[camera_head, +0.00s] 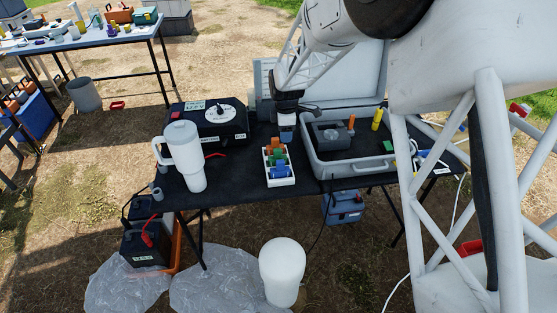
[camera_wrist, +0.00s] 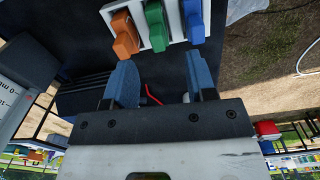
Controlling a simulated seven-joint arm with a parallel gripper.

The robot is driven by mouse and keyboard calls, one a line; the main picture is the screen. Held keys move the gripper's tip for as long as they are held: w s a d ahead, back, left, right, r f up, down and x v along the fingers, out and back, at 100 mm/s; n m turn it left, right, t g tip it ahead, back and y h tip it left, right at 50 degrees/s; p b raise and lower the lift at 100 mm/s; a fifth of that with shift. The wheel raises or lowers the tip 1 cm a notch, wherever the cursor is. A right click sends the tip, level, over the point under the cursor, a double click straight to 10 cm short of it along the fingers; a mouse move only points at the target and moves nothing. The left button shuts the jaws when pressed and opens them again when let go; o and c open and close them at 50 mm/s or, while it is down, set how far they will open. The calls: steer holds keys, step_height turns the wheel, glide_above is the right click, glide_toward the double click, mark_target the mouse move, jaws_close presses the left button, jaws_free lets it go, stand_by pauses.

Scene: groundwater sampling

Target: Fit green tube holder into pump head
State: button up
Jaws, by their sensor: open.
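The green tube holder (camera_head: 280,161) stands in a white rack (camera_head: 282,184), between an orange holder (camera_head: 274,145) and a blue holder (camera_head: 280,173). The wrist view shows the green holder (camera_wrist: 156,28) just beyond my fingertips, roughly between them, with the orange one (camera_wrist: 124,34) to its left and the blue one (camera_wrist: 193,20) to its right. My gripper (camera_head: 286,136) is over the back of the rack; its blue fingers (camera_wrist: 162,66) are apart with nothing between them. A dark grey device (camera_head: 330,134) in a grey tray looks like the pump head; its socket is not clear.
The grey tray (camera_head: 352,170) fills the table's right part; a yellow cylinder (camera_head: 377,119) stands in it. A white jug (camera_head: 187,157) and a black case (camera_head: 209,127) are on the left. The black tabletop (camera_head: 232,184) is clear between jug and rack.

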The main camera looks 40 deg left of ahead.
mark_target(277, 149)
steer(key=a+f, duration=0.1)
steer(key=s+a+f, duration=0.1)
steer(key=shift+a+n, duration=0.3)
steer(key=shift+n, duration=0.1)
steer(key=shift+f, duration=1.25)
steer(key=shift+f, duration=2.65)
jaws_close()
steer(key=shift+r, duration=0.1)
